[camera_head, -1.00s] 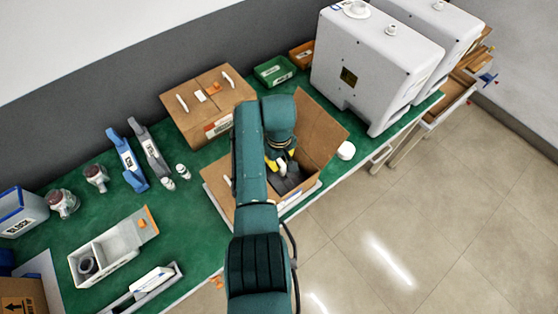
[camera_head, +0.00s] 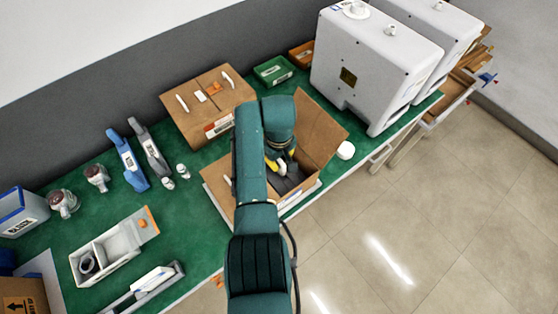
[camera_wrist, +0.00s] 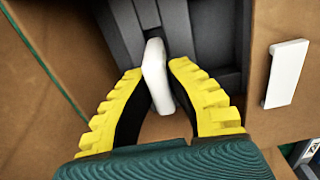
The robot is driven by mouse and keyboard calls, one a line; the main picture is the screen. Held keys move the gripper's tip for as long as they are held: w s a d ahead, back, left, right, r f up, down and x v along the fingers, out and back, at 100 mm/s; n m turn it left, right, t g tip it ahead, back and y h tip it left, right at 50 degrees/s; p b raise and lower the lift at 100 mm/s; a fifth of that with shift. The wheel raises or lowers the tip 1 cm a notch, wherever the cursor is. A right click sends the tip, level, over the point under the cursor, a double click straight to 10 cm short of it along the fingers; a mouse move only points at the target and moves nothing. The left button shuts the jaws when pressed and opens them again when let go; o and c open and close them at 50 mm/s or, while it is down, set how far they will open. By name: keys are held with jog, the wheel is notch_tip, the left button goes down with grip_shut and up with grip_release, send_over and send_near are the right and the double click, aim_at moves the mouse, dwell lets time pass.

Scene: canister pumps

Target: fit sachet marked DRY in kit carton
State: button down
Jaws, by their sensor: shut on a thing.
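The kit carton (camera_head: 318,134) is an open brown box at the table's front edge, with a dark grey insert (camera_wrist: 205,35) inside. My gripper (camera_wrist: 158,85) reaches down into the carton, its yellow-ribbed fingers closed around a small white sachet (camera_wrist: 156,72). In the wrist view the sachet is seen edge-on, its far end at a slot in the grey insert. I cannot tell how deep it sits there, and no DRY marking is readable. In the head view my arm hides most of the carton's inside and the sachet.
A closed brown carton (camera_head: 190,125) stands behind, and a large white canister unit (camera_head: 365,65) stands to the right. A white cap (camera_head: 346,150) lies by the open carton. Blue and grey tools (camera_head: 128,160) and a grey tray (camera_head: 105,255) are to the left. The carton's flaps stand close around my gripper.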

jog(key=shift+f, duration=0.15)
jog(key=shift+f+b, duration=0.45)
jog(key=shift+b, duration=0.05)
jog(key=shift+f+b, duration=0.35)
jog(key=shift+f, duration=0.05)
jog(key=shift+f+b, duration=0.3)
jog(key=shift+f, duration=0.05)
jog(key=shift+f, duration=0.3)
dwell(0.5)
jog(key=c, duration=0.6)
grip_release()
